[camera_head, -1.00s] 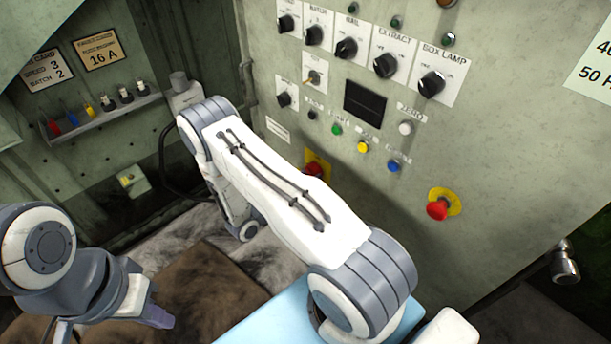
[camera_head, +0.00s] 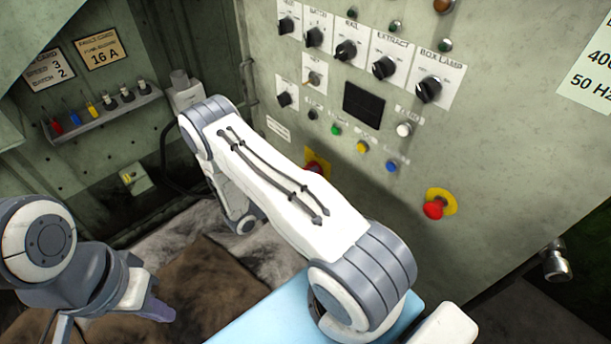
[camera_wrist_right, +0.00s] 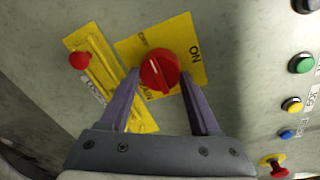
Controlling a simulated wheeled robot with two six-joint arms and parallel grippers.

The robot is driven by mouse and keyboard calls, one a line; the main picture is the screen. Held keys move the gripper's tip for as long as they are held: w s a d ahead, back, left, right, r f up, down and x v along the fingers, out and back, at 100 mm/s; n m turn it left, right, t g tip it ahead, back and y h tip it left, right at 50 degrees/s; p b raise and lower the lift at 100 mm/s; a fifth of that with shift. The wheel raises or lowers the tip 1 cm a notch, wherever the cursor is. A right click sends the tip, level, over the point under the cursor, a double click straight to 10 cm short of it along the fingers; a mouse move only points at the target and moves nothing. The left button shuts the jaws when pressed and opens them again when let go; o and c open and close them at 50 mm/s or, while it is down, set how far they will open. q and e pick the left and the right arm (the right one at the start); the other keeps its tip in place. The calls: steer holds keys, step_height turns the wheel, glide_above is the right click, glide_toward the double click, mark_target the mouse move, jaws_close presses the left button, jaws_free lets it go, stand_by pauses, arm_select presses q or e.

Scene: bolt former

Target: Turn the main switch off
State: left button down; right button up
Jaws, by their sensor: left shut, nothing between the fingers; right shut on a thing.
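The main switch is a red round knob (camera_wrist_right: 160,70) with a white pointer line, on a yellow plate (camera_wrist_right: 128,50) marked ON at its right side. In the right wrist view my right gripper (camera_wrist_right: 161,78) has one finger on each side of the knob and is shut on it. In the head view that gripper is hidden behind my own right arm; only a bit of red and yellow (camera_head: 316,167) shows past the arm. My left gripper (camera_head: 158,309) is shut and empty at the lower left, away from the panel.
A red button (camera_wrist_right: 79,61) on a yellow strip is left of the switch. Green (camera_head: 336,131), yellow (camera_head: 361,147) and blue (camera_head: 391,166) buttons and a red emergency stop (camera_head: 433,209) are on the panel. Black rotary knobs (camera_head: 383,68) line its upper part. A shelf (camera_head: 100,118) is at left.

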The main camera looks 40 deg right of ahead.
stand_by(0.4)
steer(key=o, duration=1.4)
steer(key=a, duration=1)
steer(key=shift+s+a+r+b, duration=0.25)
steer(key=shift+s+r+b, duration=0.1)
steer(key=shift+r+b, duration=0.05)
